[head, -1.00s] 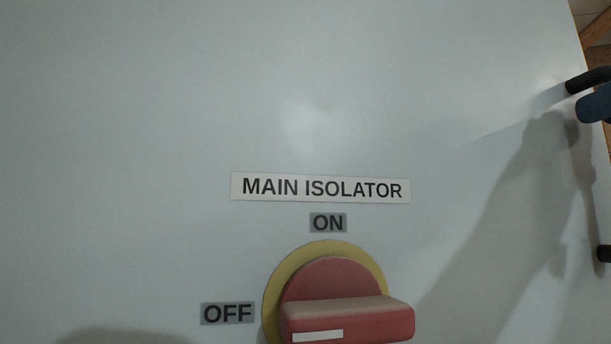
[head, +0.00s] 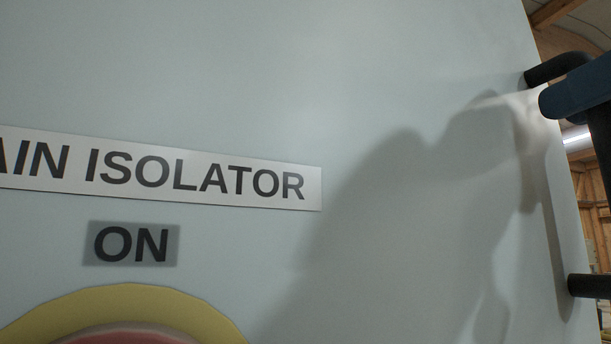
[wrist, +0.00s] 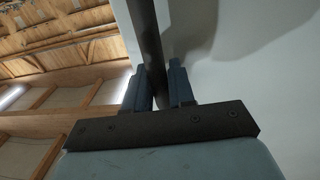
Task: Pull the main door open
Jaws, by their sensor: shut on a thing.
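The main door (head: 300,90) is a pale grey-blue panel filling most of the head view, and it also shows at the right of the wrist view (wrist: 285,70). Its black bar handle (head: 555,70) stands off the door near the right edge, with a lower mount (head: 585,286). In the wrist view the handle (wrist: 150,45) runs up between the fingers. My gripper (wrist: 161,85) is shut on the handle, one blue finger on each side. In the head view only part of my gripper shows at the right edge.
The red and yellow isolator switch (head: 130,310) is cut off at the bottom of the head view, below the ON label (head: 132,244) and the MAIN ISOLATOR label (head: 200,178). Beyond the door's right edge, a wooden roof and wall (head: 590,195) show.

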